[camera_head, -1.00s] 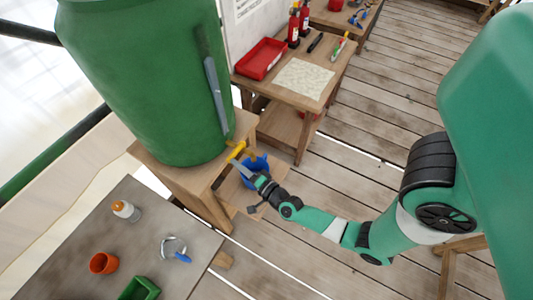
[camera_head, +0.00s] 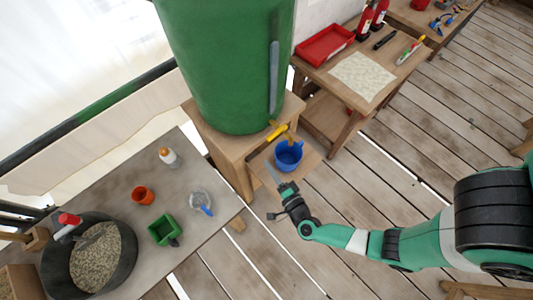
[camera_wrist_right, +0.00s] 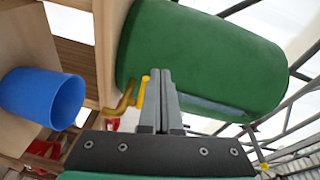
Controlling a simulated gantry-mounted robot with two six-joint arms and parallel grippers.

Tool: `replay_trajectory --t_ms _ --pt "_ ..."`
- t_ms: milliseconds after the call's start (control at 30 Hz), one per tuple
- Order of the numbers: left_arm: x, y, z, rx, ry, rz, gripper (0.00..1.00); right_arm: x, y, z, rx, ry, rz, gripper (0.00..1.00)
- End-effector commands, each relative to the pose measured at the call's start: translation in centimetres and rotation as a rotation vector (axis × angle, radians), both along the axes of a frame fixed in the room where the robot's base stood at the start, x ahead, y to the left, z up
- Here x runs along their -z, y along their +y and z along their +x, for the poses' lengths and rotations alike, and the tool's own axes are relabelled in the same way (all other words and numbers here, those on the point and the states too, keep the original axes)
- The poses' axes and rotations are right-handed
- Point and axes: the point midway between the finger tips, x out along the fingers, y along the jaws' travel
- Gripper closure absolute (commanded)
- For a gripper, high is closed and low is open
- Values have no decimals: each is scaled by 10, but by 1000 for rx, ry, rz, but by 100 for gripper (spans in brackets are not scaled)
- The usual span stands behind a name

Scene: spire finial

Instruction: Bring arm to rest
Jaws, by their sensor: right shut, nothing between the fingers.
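My right gripper (camera_head: 272,176) is shut and empty, just in front of and below the blue cup in the head view. In the right wrist view its two fingers (camera_wrist_right: 161,76) are pressed together. My right arm reaches in from the right, over the deck. A large green barrel (camera_head: 225,70) stands on a wooden stand. It has a yellow tap (camera_head: 277,132) low on its front. The blue cup (camera_head: 289,157) sits on a lower wooden ledge below the tap. The cup and the tap (camera_wrist_right: 141,92) also show in the right wrist view. My left gripper is out of view.
A grey table (camera_head: 195,245) at lower left holds an orange cup (camera_head: 143,195), a green box (camera_head: 164,230), a bottle (camera_head: 169,157) and a gravel-filled black tub (camera_head: 130,262). A wooden bench (camera_head: 375,112) with a red tray (camera_head: 325,44) stands behind. The plank floor has free room.

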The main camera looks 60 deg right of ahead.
Motion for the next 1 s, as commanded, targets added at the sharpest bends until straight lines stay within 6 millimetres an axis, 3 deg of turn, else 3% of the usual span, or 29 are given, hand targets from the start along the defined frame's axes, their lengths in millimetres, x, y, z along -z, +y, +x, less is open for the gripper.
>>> replay_trajectory --t_ms 233,733,867,967,1000 --pt "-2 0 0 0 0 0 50 -1 22 4 -2 -2 0 100" --pt "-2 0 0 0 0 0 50 -7 20 10 13 -19 5 100" --pt "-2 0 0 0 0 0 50 -47 20 51 43 -133 33 100" --pt "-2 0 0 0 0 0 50 -114 20 91 62 -300 47 100" --pt "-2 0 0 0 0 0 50 -147 22 106 56 -374 43 100"
